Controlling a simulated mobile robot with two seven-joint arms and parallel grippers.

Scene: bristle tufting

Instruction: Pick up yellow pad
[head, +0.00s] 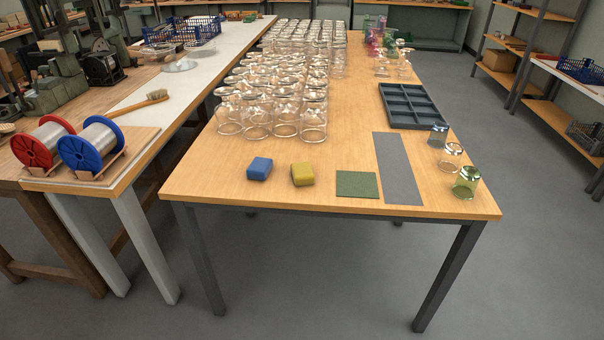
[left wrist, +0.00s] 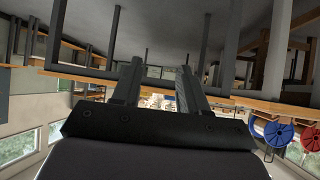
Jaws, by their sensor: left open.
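The yellow pad (head: 302,174) lies near the front edge of the wooden table (head: 220,182) in the head view. A blue pad (head: 259,169) lies just left of it, with a small gap between them. My left gripper (left wrist: 158,72) shows only in the left wrist view, where its two fingers are apart with nothing between them. That view looks upside down, and the pad cannot be made out in it. Neither gripper shows in the head view.
A green mat (head: 357,184) and a grey strip (head: 398,168) lie right of the yellow pad. Several upturned glass jars (head: 285,118) stand behind it. Three glasses, one of them green (head: 466,183), stand near the right edge. A dark divided tray (head: 412,106) lies farther back. Wire spools (head: 90,147) stand left.

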